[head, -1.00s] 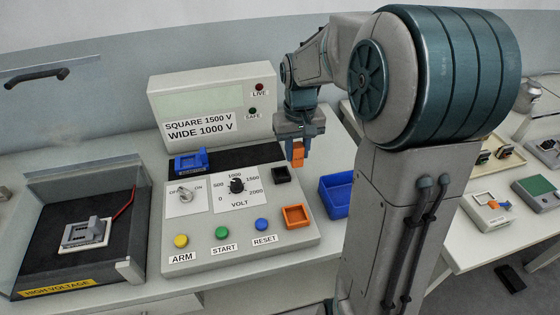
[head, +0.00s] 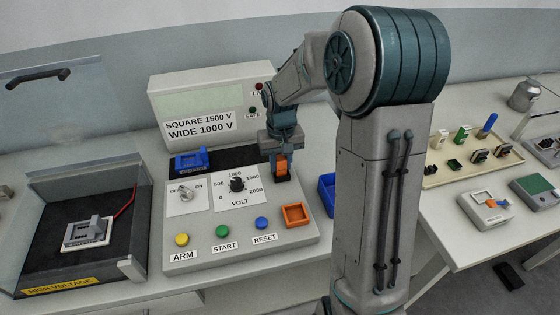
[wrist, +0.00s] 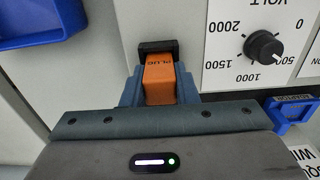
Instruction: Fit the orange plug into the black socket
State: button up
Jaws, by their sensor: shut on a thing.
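My gripper (head: 282,160) is shut on the orange plug (head: 282,164), which hangs upright between the fingers. The plug also shows in the wrist view (wrist: 159,80), with the word PLUG on it. The black socket (head: 282,179) is on the sloped panel, directly below the plug in the head view. In the wrist view the socket (wrist: 158,47) lies just beyond the plug's end, roughly in line with it. The plug hides part of the socket, so I cannot tell whether the plug is in it or only against it.
The tester panel carries a VOLT knob (head: 237,185), a blue holder (head: 191,161), an orange square socket (head: 296,214) and coloured buttons. A blue bin (head: 327,192) stands close to the right. A high-voltage tray (head: 60,265) is at left.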

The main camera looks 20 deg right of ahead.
aim_at(281, 158)
jog(key=shift+f, duration=0.25)
jog(key=o, duration=1)
jog(key=shift+r, duration=0.1)
notch_tip(281, 158, up, 12)
jog(key=shift+f, duration=0.25)
jog(key=s+t, duration=0.3)
jog(key=s, duration=1.8)
jog(key=shift+a+f, duration=0.15)
jog(key=shift+f, duration=0.1)
